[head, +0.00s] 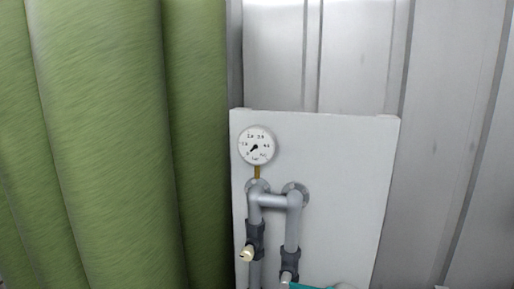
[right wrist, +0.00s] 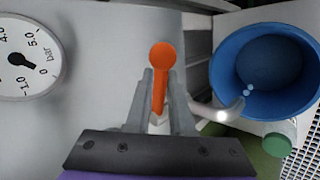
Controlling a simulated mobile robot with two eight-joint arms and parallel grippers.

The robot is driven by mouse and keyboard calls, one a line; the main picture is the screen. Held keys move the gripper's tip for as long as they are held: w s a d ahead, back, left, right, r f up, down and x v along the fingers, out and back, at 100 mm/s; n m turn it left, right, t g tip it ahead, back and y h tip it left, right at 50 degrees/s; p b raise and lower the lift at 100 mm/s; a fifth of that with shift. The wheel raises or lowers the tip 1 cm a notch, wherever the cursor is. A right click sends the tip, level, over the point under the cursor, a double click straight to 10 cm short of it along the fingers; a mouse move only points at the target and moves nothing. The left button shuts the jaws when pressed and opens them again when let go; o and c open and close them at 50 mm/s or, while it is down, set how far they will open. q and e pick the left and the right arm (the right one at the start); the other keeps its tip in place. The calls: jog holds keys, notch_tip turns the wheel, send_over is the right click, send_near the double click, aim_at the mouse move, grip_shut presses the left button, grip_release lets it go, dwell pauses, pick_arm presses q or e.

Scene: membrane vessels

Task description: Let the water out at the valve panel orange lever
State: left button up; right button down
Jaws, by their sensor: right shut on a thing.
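The orange lever (right wrist: 161,62) stands up between the fingers of my right gripper (right wrist: 160,85) in the right wrist view. The gripper is shut on it, with the round orange top showing above the fingertips. The white valve panel (head: 345,170) shows in the head view, with grey pipes (head: 273,201) and two dark valves with pale handles. The orange lever is not visible in the head view. A pale curved spout (right wrist: 225,112) points toward a blue bucket (right wrist: 222,75), with small pale-blue blobs near its tip. My left gripper is not in view.
A round pressure gauge (head: 257,145) is on the panel, its needle near the low end; a gauge (right wrist: 22,58) also shows at left in the wrist view. Large green cylinders (head: 100,140) fill the left of the head view. A green round knob (right wrist: 276,145) sits below the bucket.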

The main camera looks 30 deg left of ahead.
jog(key=w+n+y+b, duration=0.1)
jog(key=n, duration=0.1)
jog(key=w+n+y, duration=0.1)
jog(key=n+y, duration=0.1)
jog(key=shift+d+b, duration=0.1)
jog(key=shift+b, duration=0.25)
jog(key=c, duration=0.8)
grip_release()
jog(key=p+v, duration=0.1)
jog(key=v, duration=1)
jog(key=shift+w+d, duration=0.15)
jog(key=shift+w, duration=0.05)
